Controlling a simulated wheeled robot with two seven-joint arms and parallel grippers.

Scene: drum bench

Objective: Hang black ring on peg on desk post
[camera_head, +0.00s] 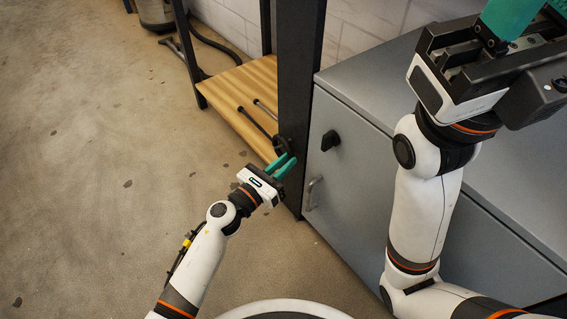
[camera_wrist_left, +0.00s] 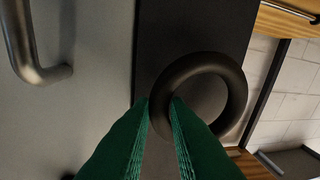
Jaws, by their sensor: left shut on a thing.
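The black ring (camera_wrist_left: 237,90) is a thick round hoop in the left wrist view, with its near edge between the green fingertips of my left gripper (camera_wrist_left: 161,101). In the head view the ring (camera_head: 281,145) shows small and dark just beyond the fingers of my left gripper (camera_head: 283,165). The ring is in front of the black desk post (camera_head: 299,75), close to its face; I cannot tell whether they touch. I cannot make out the peg in either view. My right gripper (camera_head: 509,15) is at the top right of the head view, with its fingertips cut off.
A grey cabinet (camera_head: 430,140) with a black knob (camera_head: 330,140) and a metal handle (camera_head: 312,193) stands right of the post. A wooden shelf (camera_head: 235,90) with two dark rods lies left of it. The floor (camera_head: 100,150) at the left is open.

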